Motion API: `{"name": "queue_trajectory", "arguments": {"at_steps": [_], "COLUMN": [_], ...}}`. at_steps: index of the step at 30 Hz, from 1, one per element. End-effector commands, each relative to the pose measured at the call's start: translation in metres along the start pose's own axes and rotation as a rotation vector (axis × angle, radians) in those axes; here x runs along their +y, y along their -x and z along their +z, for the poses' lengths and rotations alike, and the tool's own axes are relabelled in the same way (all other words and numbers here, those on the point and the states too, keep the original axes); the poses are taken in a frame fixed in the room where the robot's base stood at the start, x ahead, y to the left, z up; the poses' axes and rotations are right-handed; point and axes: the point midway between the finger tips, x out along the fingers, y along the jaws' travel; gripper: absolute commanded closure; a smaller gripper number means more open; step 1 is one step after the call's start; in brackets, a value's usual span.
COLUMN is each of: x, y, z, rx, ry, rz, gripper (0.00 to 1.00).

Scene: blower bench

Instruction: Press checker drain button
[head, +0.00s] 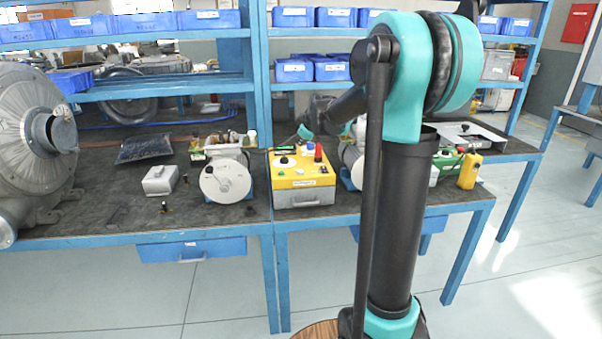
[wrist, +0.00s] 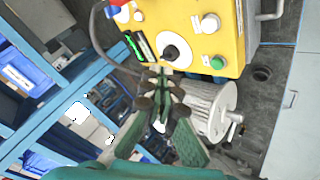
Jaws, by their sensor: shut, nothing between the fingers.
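The checker is a yellow box with a grey lower part (head: 302,184) on the bench, also seen in the wrist view (wrist: 185,18). Its top carries a black knob (wrist: 171,53), a green button (wrist: 217,62), a white button (wrist: 210,23), a green-lit display (wrist: 134,45) and a red lamp (head: 318,152). I cannot read which button is the drain one. My gripper (wrist: 161,78) is shut and empty. In the wrist view its tips appear just below the black knob, at the panel's edge; I cannot tell whether they touch. In the head view my arm reaches over behind the checker.
A light grey cylindrical unit (head: 226,181) stands left of the checker. A small grey box (head: 160,180) and a large motor housing (head: 30,140) are further left. A yellow handheld unit (head: 469,171) lies at the right. Blue bins (head: 292,70) fill the shelves behind.

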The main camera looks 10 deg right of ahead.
Motion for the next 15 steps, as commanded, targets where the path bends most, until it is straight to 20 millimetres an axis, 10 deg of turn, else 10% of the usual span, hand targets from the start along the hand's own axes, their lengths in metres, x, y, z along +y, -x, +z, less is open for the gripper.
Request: {"name": "queue_trajectory", "arguments": {"at_steps": [15], "x": [-0.026], "y": [-0.036], "z": [0.026], "rx": [-0.001], "ry": [-0.001], "rz": [0.000], "gripper": [1.00]}}
